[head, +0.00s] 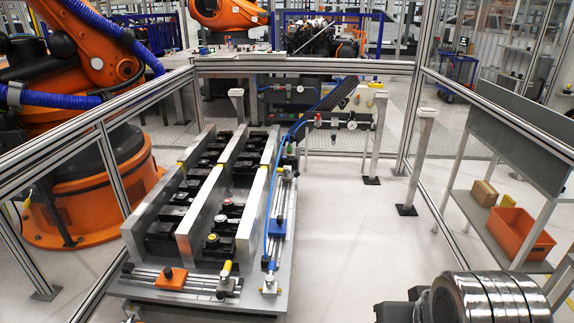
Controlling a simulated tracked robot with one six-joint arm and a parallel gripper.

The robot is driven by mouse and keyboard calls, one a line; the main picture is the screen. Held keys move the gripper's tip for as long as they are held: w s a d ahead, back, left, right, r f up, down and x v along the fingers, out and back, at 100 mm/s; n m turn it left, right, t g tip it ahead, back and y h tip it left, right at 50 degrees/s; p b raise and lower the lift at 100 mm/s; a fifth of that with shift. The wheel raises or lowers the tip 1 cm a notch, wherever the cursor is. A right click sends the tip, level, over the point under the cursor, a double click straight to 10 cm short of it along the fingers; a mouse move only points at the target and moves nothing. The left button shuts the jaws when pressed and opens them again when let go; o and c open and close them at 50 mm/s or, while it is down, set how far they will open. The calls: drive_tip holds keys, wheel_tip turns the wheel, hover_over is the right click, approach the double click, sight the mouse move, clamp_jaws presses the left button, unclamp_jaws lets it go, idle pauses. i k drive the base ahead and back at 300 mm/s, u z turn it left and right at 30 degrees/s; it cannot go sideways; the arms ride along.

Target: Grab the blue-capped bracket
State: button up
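A small grey bracket with a blue cap (269,279) stands at the front right corner of the metal fixture (190,302). It looks upright, at the near end of the rail on the fixture's right side. A similar bracket with a yellow cap (227,282) stands to its left on the front rail. A larger blue part (278,226) sits farther back on the right rail. My gripper is not recognisable in the head view, so its opening and anything in it cannot be seen.
An orange block (171,278) sits on the front rail. Tall metal plates (205,215) and black parts fill the fixture. Posts (417,165) and frame rails enclose the area. A shelf with an orange bin (520,236) stands right. Floor (350,240) right of the fixture is clear.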

sight(285, 160)
drive_tip(key=z, duration=0.25)
drive_tip(key=i, duration=4.25)
